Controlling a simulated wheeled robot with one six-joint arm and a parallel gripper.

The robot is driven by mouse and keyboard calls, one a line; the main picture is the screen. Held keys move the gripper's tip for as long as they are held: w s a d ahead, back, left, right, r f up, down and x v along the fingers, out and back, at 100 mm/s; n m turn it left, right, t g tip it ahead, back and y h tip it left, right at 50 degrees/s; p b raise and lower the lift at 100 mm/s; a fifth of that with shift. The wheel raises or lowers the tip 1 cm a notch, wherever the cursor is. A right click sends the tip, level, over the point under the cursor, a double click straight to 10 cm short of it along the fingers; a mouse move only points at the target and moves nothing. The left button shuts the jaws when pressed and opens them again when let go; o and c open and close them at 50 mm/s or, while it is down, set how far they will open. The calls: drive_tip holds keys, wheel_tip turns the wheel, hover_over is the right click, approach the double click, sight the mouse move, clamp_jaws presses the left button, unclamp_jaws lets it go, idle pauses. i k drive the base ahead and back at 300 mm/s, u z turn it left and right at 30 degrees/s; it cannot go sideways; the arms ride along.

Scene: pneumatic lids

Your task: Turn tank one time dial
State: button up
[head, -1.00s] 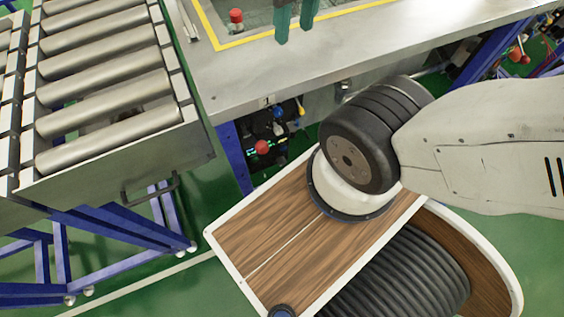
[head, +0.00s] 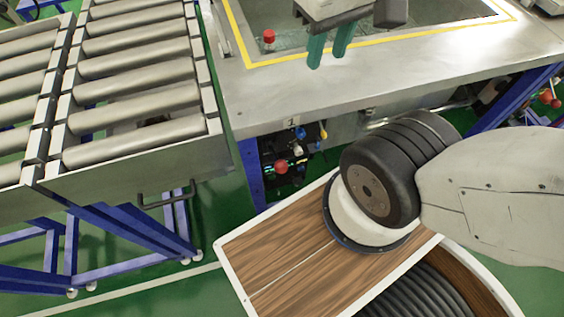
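Tank one (head: 400,87) is a grey metal table-like unit with a "1" label (head: 291,121) on its front edge. Under that edge sits a dark control panel (head: 268,150) with a red knob (head: 281,167), a blue knob (head: 299,132), a yellow part (head: 323,131) and a small pale knob (head: 298,150). I cannot tell which of these is the time dial. My gripper (head: 329,45) is at the top, above the tank's top and apart from the panel. Its two teal fingers are apart with nothing between them.
A roller conveyor (head: 135,92) on a blue frame stands to the left, with a handle (head: 167,197) at its front. Green floor (head: 213,240) lies in front. Another red knob (head: 547,97) shows at right.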

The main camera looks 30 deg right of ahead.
sight(297, 181)
drive_tip(key=k, duration=0.5)
drive_tip(key=z, duration=2.55)
drive_tip(key=k, duration=1.4)
drive_tip(key=u, duration=0.4)
